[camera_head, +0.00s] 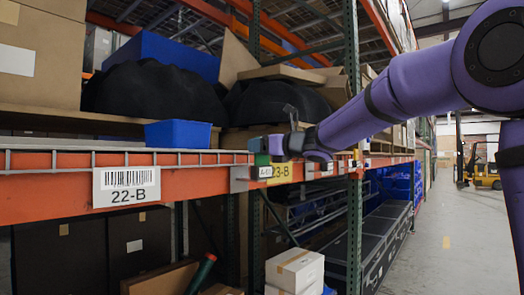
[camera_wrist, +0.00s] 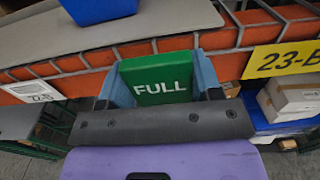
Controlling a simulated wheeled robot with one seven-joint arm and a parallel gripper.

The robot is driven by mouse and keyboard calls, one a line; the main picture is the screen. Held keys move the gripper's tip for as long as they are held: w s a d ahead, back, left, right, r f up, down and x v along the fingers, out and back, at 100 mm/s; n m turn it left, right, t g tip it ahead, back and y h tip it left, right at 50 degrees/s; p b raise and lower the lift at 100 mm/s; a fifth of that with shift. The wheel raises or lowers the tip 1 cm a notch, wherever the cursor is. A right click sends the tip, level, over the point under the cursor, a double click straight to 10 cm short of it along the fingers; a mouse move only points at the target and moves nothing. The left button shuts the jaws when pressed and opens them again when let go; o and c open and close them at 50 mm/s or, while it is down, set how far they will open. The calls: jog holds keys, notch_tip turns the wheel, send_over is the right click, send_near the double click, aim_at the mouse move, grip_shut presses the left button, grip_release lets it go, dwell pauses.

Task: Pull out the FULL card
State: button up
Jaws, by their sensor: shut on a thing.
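The FULL card (camera_wrist: 160,78) is green with white letters and sits between the fingers of my gripper (camera_wrist: 158,92) in the wrist view. My gripper is shut on it. Light blue pieces flank the card on both sides. In the head view my gripper (camera_head: 278,146) is at the orange shelf beam, and a small green edge of the card (camera_head: 261,160) shows at its tip. The card is in front of the beam. Whether it still sits in a holder is hidden.
The orange beam (camera_head: 60,194) carries a 22-B label (camera_head: 126,187) and a yellow 23-B label (camera_head: 279,172). A blue bin (camera_head: 178,134) stands on the shelf above. White boxes (camera_head: 295,270) are below.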

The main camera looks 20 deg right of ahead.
jog(key=shift+r, duration=1.65)
jog(key=v, duration=1)
dwell(0.6)
